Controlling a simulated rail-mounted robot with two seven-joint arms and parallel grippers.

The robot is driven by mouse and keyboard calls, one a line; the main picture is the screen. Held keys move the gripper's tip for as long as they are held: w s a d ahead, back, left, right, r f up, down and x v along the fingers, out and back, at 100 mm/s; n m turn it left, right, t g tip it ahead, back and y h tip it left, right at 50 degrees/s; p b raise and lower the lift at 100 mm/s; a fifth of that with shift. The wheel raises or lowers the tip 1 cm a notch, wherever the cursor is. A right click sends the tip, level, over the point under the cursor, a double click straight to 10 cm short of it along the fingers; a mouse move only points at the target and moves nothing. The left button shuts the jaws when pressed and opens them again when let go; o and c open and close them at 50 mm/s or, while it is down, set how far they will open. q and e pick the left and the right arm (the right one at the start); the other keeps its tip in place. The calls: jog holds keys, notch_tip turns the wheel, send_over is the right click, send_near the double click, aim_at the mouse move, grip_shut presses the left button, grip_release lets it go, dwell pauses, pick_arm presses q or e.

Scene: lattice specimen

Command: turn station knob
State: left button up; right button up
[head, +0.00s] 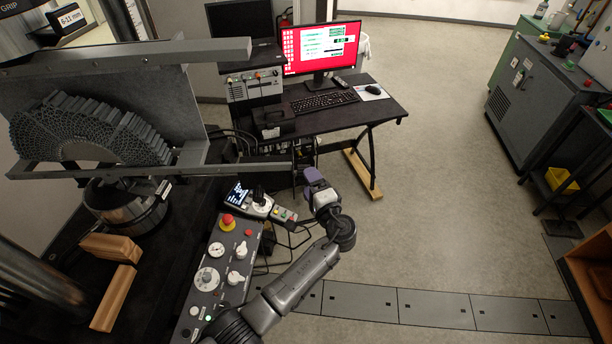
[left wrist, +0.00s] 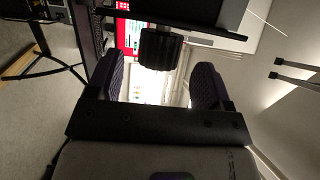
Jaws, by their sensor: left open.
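My left gripper (head: 314,180) is at the middle of the head view, left of the open floor and in front of the desk. In the left wrist view its two dark ridged fingers (left wrist: 158,76) are spread apart with nothing between their pads. A black ribbed knob-like part (left wrist: 160,48) shows beyond and between the fingertips in that view, apart from both; I cannot tell how far off it is. In the head view a grey control panel (head: 213,300) carries several white-rimmed knobs, one of them a round dial (head: 207,279), and a red mushroom button (head: 228,222). My right gripper is not in view.
A testing machine with a grey lattice specimen (head: 85,130) between plates stands at the left. A handheld unit with a lit screen (head: 237,193) and cables lie near the gripper. A desk with a monitor (head: 322,48) stands behind.

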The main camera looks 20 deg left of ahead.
pick_arm(q)
jog(key=v, duration=0.9)
jog(key=shift+s+d+b, duration=0.2)
jog(key=shift+s+b, duration=0.05)
jog(key=shift+b, duration=0.2)
